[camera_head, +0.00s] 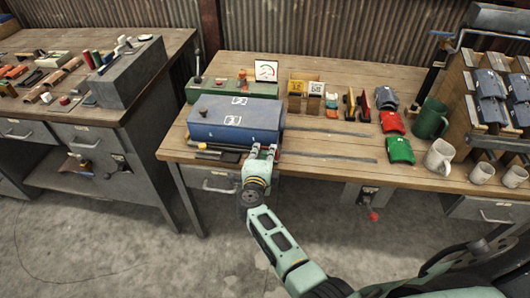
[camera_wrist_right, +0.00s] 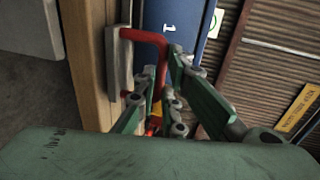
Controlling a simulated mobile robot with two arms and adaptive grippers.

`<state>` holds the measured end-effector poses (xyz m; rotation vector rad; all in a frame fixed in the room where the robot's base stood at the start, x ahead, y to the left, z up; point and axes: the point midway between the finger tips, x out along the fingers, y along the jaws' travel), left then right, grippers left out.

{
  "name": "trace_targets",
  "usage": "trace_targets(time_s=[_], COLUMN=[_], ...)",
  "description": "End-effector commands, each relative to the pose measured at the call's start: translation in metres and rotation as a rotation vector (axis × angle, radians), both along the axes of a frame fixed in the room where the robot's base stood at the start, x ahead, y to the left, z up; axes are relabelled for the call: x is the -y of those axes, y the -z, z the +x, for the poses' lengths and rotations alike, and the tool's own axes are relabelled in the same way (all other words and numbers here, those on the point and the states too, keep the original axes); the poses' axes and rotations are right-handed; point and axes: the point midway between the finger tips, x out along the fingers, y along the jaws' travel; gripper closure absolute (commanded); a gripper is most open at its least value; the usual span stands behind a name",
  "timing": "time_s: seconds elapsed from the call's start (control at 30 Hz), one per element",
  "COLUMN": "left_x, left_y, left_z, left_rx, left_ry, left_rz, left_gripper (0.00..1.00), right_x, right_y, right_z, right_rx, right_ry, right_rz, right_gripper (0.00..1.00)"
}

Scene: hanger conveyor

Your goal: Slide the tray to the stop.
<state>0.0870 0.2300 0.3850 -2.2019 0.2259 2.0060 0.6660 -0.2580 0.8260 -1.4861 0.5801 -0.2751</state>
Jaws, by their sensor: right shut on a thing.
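A blue box (camera_head: 235,120) with white labels sits on a low dark tray-like base on the wooden bench, at the left end of two dark rails (camera_head: 325,156). In the right wrist view, a red handle (camera_wrist_right: 150,37) stands out from a grey plate (camera_wrist_right: 119,65) beside the blue box (camera_wrist_right: 177,22). My right gripper (camera_head: 263,152) is at the front right of the box; in the right wrist view its fingers (camera_wrist_right: 162,78) are shut around the red handle. The base is mostly hidden under the box. I cannot make out a stop. My left gripper is not in view.
The rails are clear to the right. A green unit (camera_head: 213,90) with a lever is behind the box.

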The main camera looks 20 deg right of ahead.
Motion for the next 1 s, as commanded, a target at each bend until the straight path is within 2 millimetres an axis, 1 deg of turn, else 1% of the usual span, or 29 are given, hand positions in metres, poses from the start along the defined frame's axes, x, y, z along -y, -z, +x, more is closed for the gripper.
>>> trace_targets(time_s=[0.03, 0.07, 0.1, 0.27, 0.57, 0.77, 0.87, 1.0], left_x=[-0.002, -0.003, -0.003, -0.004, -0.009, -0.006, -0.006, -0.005], left_y=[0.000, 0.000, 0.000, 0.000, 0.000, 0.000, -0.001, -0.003], left_z=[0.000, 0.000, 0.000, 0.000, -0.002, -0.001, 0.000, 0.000], left_rx=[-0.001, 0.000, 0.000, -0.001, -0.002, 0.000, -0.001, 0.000], left_ry=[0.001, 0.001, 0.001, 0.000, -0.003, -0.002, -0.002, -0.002], left_rz=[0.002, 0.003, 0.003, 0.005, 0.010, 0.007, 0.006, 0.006], left_gripper=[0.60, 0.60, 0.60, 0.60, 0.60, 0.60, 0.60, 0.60], right_x=[-0.005, -0.005, -0.005, -0.004, -0.002, -0.001, 0.003, 0.013], right_y=[0.004, 0.004, 0.004, 0.003, 0.001, 0.000, 0.000, 0.000], right_z=[-0.001, -0.001, -0.001, 0.000, 0.000, 0.000, -0.002, -0.008], right_rx=[-0.006, -0.006, -0.006, -0.003, 0.000, 0.000, -0.001, 0.000], right_ry=[-0.007, -0.008, -0.008, -0.006, -0.003, -0.003, -0.002, -0.002], right_rz=[0.007, 0.007, 0.008, 0.006, 0.003, 0.002, 0.001, 0.000], right_gripper=[1.00, 0.89, 0.86, 0.73, 0.73, 0.73, 0.73, 0.73])
